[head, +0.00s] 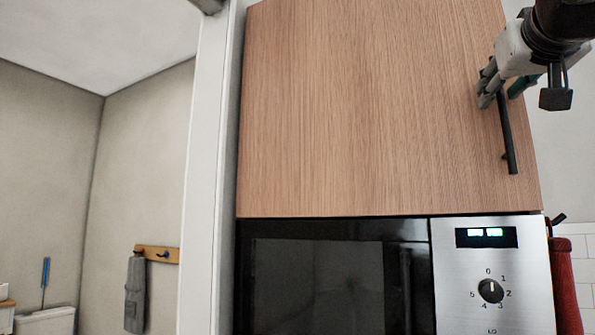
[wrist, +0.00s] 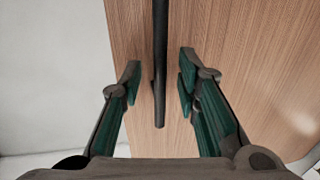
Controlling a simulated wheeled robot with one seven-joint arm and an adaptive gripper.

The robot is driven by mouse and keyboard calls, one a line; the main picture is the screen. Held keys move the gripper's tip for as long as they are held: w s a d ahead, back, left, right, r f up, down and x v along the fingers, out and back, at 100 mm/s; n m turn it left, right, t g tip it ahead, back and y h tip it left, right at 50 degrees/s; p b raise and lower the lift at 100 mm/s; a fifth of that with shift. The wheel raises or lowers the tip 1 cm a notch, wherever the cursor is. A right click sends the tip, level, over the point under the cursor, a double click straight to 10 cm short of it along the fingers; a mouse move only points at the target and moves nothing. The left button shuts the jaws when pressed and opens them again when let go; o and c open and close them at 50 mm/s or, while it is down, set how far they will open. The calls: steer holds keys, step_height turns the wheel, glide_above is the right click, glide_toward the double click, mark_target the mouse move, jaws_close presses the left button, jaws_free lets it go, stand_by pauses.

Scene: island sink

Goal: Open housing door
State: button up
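The housing door (head: 360,110) is a light wood-grain panel above a microwave, and it looks closed. Its black vertical bar handle (head: 508,135) is near the door's right edge. My gripper (head: 489,88) is at the upper part of the handle. In the wrist view, the handle (wrist: 160,60) runs between the two green-padded fingers of my gripper (wrist: 158,82), with gaps on both sides. The fingers are open and do not visibly touch the handle. The door (wrist: 220,60) fills much of the wrist view behind them. The handle's upper end is hidden in the head view.
A microwave (head: 490,260) with a dial and lit display sits directly below the door. A red cylinder (head: 564,285) stands at its right. A white post (head: 205,150) borders the cabinet on the left. A grey towel (head: 135,290) hangs on the far wall.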

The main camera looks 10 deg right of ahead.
steer(key=shift+w+d, duration=0.25)
steer(key=shift+w, duration=0.3)
jaws_close()
steer(key=shift+s, duration=0.15)
